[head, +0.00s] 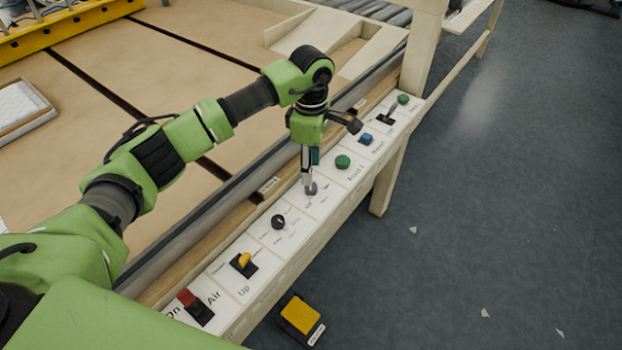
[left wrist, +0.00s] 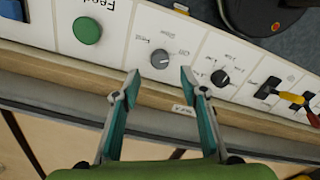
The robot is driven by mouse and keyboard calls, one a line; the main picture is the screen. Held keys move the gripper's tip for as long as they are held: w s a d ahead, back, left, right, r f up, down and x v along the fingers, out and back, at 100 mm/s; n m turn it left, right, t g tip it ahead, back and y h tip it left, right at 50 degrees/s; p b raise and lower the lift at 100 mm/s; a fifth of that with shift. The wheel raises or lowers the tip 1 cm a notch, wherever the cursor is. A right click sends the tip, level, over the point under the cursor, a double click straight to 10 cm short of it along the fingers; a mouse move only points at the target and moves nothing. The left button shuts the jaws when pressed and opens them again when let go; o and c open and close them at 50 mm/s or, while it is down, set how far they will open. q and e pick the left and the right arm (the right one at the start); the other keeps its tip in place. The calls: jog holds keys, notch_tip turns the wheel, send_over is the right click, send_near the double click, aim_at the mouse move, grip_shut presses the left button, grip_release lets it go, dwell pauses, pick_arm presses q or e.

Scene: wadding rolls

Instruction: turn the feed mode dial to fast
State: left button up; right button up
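A grey round dial (head: 311,189) sits on the white control panel, and it also shows in the left wrist view (left wrist: 160,59). My left gripper (head: 309,179) points down at this dial. In the left wrist view the gripper (left wrist: 160,78) is open, with its fingertips apart and the dial just beyond the gap. I cannot tell whether a finger touches it. A black dial (head: 278,222) is the neighbouring control, also in the left wrist view (left wrist: 220,77). My right gripper is not in view.
The panel also carries a green button (head: 343,162), a blue switch (head: 365,139), a yellow switch (head: 244,260) and a red switch (head: 190,300). A rail and the brown table (head: 180,80) lie behind. A yellow pedal (head: 300,315) stands on the floor.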

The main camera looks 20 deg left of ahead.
aim_at(311, 188)
pick_arm(q)
notch_tip(311, 188, down, 6)
jog(key=shift+f+p, duration=0.1)
jog(key=shift+p, duration=0.3)
jog(key=c, duration=1.1)
